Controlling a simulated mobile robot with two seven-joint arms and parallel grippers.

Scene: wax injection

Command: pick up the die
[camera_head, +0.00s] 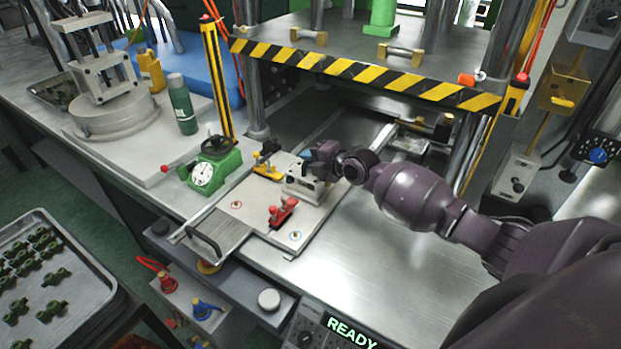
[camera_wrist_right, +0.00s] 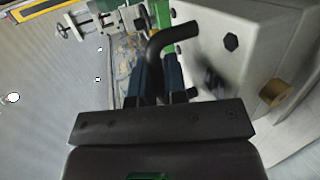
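The die is a pale grey metal block (camera_head: 301,184) with a black handle. It sits on the light base plate (camera_head: 243,206) at the middle of the bench in the head view. My right gripper (camera_head: 322,160) is at its upper right side. In the right wrist view the die's grey side (camera_wrist_right: 240,50), with a dark bolt and a brass knob, fills the upper right. The bent black handle (camera_wrist_right: 160,47) lies between the right fingers (camera_wrist_right: 160,78), which are close against it on both sides. The handle's far end is partly hidden. My left gripper is not in view.
A red toggle clamp (camera_head: 283,211) and a yellow clamp (camera_head: 266,168) stand beside the die. A green dial gauge (camera_head: 211,167) is to the left. A striped press beam (camera_head: 365,73) spans above and behind. The bench to the right is mostly clear.

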